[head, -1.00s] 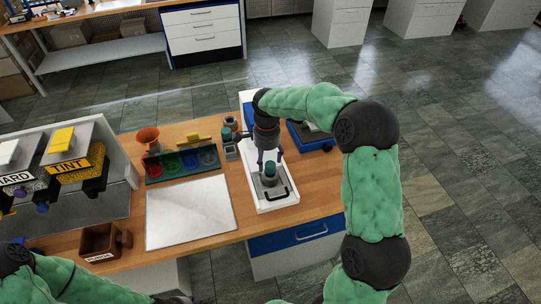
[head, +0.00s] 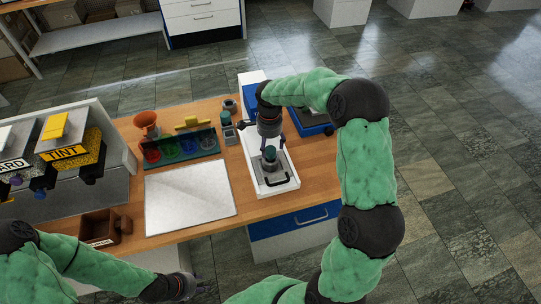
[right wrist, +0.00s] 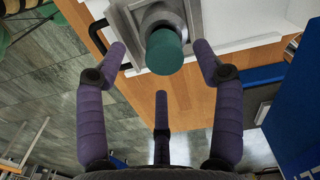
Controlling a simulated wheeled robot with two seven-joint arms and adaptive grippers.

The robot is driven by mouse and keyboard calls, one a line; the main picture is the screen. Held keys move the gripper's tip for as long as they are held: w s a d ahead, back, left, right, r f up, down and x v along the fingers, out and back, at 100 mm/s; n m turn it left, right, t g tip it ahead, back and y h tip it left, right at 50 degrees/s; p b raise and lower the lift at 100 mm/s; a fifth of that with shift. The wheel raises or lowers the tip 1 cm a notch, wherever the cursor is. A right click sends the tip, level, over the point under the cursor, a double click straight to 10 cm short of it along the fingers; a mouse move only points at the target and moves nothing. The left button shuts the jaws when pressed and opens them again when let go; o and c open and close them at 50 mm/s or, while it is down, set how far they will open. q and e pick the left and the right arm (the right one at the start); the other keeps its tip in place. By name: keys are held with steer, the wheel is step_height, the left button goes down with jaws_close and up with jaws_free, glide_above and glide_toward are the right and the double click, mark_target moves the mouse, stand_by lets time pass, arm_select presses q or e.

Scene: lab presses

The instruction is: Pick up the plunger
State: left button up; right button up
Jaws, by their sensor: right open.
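The plunger is not certain by shape. A dark green round knob (head: 269,153) stands upright on a grey square block in the white press tray (head: 280,187), which has a black handle at its front. My right gripper (head: 272,142) is above this knob with its fingers pointing down, open and empty. In the right wrist view the green knob (right wrist: 164,51) lies between and beyond the spread purple fingers (right wrist: 160,68), with no clear contact. My left gripper (head: 188,287) is low at the front, off the table edge; its finger opening is unclear.
A grey piece with a green top (head: 227,126) stands left of the press. A green rack with coloured wells (head: 180,148), an orange funnel (head: 146,121) and a pale mat (head: 190,204) are further left. A brown box (head: 99,228) is at the front left, below the TINT dispenser (head: 68,153).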

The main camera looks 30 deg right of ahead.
mark_target(271, 149)
steer(key=f, duration=0.4)
steer(key=shift+w+d, duration=0.15)
steer(key=shift+d, duration=0.1)
jaws_close()
steer(key=shift+r, duration=0.1)
